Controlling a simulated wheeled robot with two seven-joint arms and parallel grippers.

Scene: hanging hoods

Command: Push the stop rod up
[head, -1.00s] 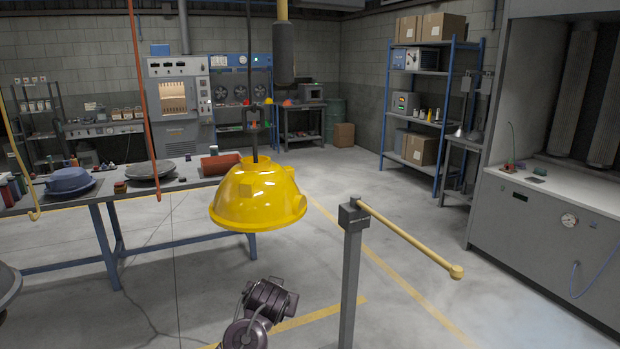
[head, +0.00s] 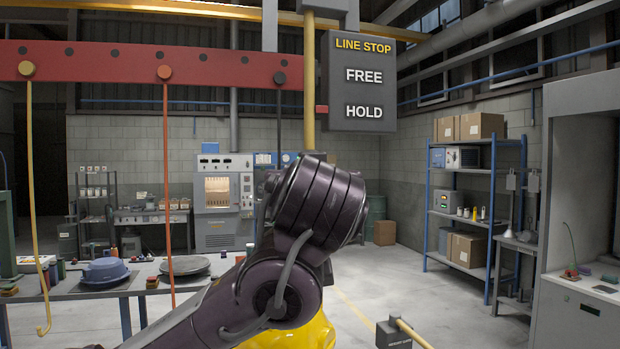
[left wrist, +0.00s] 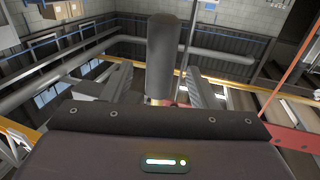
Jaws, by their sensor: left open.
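The stop rod (head: 309,85) is a yellow vertical rod beside the LINE STOP sign (head: 362,80). The sign reads FREE above HOLD, and a small red pointer (head: 321,109) sits level with HOLD. My left arm covers the rod's lower part in the head view. In the left wrist view, which looks upward, the rod's dark cylindrical grip (left wrist: 163,60) stands between the two grey fingers of my open left gripper (left wrist: 157,72). My right gripper is not in view.
A red overhead beam (head: 120,62) carries a yellow hook (head: 35,200) and a red hanging rod (head: 166,180) at left. The yellow hood (head: 318,333) hangs below my arm. A post with a yellow bar (head: 393,333) stands at lower right.

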